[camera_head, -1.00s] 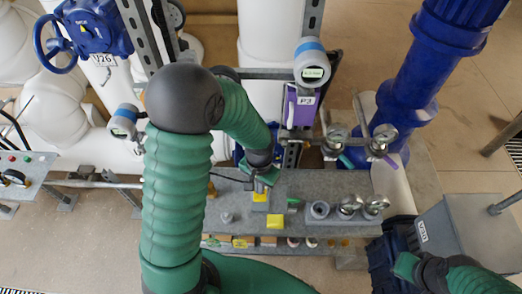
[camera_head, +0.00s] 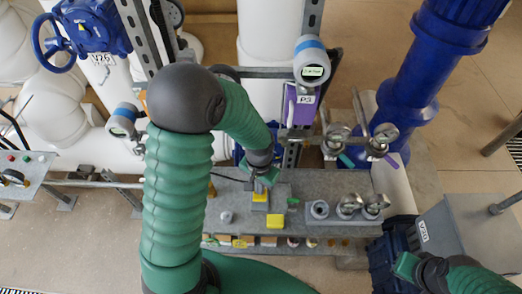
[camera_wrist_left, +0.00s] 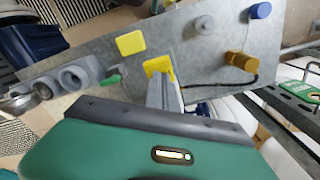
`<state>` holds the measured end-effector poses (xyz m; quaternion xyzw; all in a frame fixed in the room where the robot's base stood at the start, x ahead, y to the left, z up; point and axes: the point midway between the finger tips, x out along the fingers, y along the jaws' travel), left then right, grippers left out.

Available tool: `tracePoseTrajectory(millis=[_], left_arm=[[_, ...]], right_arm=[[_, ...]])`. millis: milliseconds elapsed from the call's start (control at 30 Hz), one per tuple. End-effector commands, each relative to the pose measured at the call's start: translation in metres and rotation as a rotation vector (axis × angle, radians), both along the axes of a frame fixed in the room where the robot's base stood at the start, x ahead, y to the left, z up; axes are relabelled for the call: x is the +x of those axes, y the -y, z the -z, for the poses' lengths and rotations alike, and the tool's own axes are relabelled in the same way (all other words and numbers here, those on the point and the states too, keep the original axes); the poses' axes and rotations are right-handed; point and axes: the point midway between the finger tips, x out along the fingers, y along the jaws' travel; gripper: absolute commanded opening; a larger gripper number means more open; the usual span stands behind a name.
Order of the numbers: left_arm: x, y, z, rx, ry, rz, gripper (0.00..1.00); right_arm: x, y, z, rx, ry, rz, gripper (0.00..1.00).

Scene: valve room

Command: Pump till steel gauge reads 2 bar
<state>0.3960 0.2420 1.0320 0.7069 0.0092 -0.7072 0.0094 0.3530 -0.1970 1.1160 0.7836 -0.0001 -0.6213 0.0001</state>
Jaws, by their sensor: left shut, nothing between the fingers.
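My left gripper (camera_head: 261,180) is shut with nothing between its fingers, over the yellow pad (camera_head: 259,196) on the grey bench. In the left wrist view its fingertips (camera_wrist_left: 164,76) are at the yellow piece (camera_wrist_left: 159,65); I cannot tell whether they touch it. A second yellow pad (camera_head: 275,221) lies beside it, also in the wrist view (camera_wrist_left: 131,43). Two round dial gauges (camera_head: 338,132) (camera_head: 385,132) stand behind the bench, above green and purple handles. Their needles are too small to read, and which is the steel one is unclear. My right gripper (camera_head: 428,270) is partly visible at lower right.
The grey bench (camera_head: 335,183) also carries round gauge-like fittings (camera_head: 349,206) and a socket (camera_head: 320,209). A purple P3 unit (camera_head: 300,106) with a display stands behind. A blue pipe (camera_head: 408,95) and grey box (camera_head: 465,230) are at right. A brass valve (camera_wrist_left: 240,60) shows in the wrist view.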

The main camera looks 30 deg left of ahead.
Motion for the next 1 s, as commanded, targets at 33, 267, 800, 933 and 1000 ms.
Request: tracePoseTrajectory(millis=[33, 267, 800, 933, 1000], left_arm=[[0.000, 0.000, 0.007, 0.000, -0.001, 0.000, 0.00], [0.000, 0.000, 0.024, 0.000, -0.001, 0.000, 0.00], [0.001, 0.000, 0.028, 0.000, 0.002, -0.001, 0.00], [0.001, 0.000, 0.007, 0.000, 0.002, 0.000, 0.00], [0.000, 0.000, -0.003, 0.000, 0.000, 0.001, 0.00]], right_arm=[[0.000, 0.000, 0.006, 0.000, 0.000, 0.000, 0.00], [0.000, 0.000, 0.018, 0.000, 0.000, 0.000, 0.00], [0.000, 0.000, 0.017, 0.000, 0.000, 0.000, 0.00], [0.000, 0.000, -0.004, 0.000, 0.000, 0.000, 0.00], [0.000, 0.000, -0.013, 0.000, 0.000, 0.000, 0.00]])
